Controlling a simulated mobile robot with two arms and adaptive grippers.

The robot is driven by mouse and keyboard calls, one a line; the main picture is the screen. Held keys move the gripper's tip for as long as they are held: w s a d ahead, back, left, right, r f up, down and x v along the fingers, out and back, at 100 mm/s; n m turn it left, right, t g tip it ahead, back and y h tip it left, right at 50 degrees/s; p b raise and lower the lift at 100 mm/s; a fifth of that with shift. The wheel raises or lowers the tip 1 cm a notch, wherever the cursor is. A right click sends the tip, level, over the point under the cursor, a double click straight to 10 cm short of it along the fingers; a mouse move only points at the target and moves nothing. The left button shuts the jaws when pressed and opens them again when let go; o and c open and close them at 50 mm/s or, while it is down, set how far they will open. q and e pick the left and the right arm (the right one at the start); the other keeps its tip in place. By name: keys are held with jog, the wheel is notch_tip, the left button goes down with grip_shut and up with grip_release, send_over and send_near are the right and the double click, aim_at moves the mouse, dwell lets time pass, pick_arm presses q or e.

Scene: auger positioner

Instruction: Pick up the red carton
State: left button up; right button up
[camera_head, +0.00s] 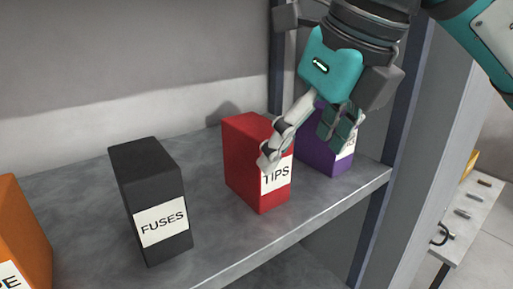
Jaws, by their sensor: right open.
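The red carton (241,163) stands upright on a grey metal shelf (222,247). It has a white label reading "TIPS" on its front. My right gripper (306,148) is open, pointing down from the upper right. One finger overlaps the carton's right front part in the picture, and the other finger is farther right, in front of the purple carton. I cannot tell whether a finger touches the red carton. My left gripper is not in view.
A black carton (148,183) labelled "FUSES" stands to the left, and an orange carton (22,232) is at the left edge. A purple carton (314,152) stands close on the right, partly hidden. A shelf post (425,140) rises at the right.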

aim_at(256, 124)
jog(key=w+a+p, duration=0.2)
jog(key=w+a, duration=0.1)
jog(key=w+a+p, duration=0.1)
jog(key=w, duration=0.1)
jog(key=shift+w+a+r, duration=0.1)
jog(key=shift+a+r, duration=0.1)
jog(key=shift+r, duration=0.05)
jog(key=shift+w+a+f+p, duration=0.2)
jog(key=shift+w+a+p, duration=0.1)
jog(key=shift+w+p, duration=0.2)
jog(key=shift+w+a+f+p, duration=0.15)
jog(key=shift+w+a+p, duration=0.15)
jog(key=shift+w+p, duration=0.2)
jog(key=p+x, duration=0.1)
jog(key=x, duration=0.3)
jog(key=shift+w+a+f, duration=0.1)
jog(key=shift+w+f, duration=0.1)
jog(key=shift+f, duration=0.15)
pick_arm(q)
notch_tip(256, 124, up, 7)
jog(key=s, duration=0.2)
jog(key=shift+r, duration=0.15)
pick_arm(e)
jog(key=shift+s, duration=0.1)
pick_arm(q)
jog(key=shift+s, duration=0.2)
pick_arm(e)
jog(key=shift+s, duration=0.1)
